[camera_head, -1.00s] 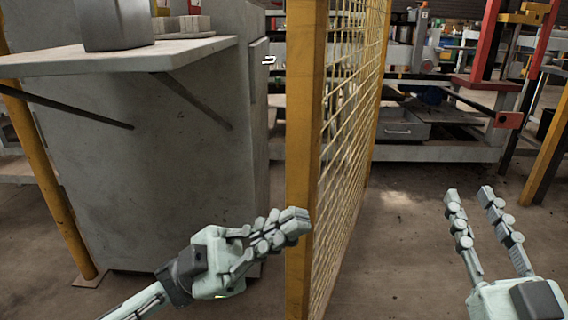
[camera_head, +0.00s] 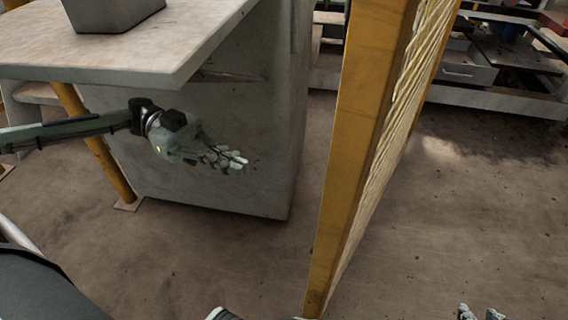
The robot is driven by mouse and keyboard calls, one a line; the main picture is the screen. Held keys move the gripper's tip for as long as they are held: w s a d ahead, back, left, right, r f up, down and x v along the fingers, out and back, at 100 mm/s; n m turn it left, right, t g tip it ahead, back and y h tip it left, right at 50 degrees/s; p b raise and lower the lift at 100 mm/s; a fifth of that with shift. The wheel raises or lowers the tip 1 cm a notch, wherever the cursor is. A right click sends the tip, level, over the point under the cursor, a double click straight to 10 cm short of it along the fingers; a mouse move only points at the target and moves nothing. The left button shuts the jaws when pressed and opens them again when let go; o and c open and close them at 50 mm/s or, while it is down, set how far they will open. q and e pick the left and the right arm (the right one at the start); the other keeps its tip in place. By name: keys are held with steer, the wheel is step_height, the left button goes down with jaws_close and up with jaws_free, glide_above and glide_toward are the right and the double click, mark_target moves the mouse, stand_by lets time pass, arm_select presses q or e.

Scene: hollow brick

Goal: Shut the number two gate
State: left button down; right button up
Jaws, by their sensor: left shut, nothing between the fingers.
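The gate is a yellow-framed mesh panel (camera_head: 362,130), seen nearly edge-on and running from the bottom centre toward the back right. Its near post is the closest part, and no number shows on it. My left gripper (camera_head: 240,163) is shut and empty, to the left of the post and apart from it, in front of the grey cabinet. My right gripper (camera_head: 480,314) shows only its fingertips at the bottom right edge, on the other side of the gate. The tips are apart with nothing seen between them.
The grey cabinet (camera_head: 265,120) stands left of the gate, with a pale shelf (camera_head: 190,45) jutting out above my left arm. A yellow leg (camera_head: 108,165) stands below the shelf. Open floor (camera_head: 470,220) lies right of the gate, with a workbench (camera_head: 500,100) behind.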

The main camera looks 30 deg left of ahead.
arm_select(q)
steer(key=s+d, duration=0.1)
steer(key=d, duration=1.2)
steer(key=shift+s+d, duration=0.35)
steer(key=shift+s, duration=0.05)
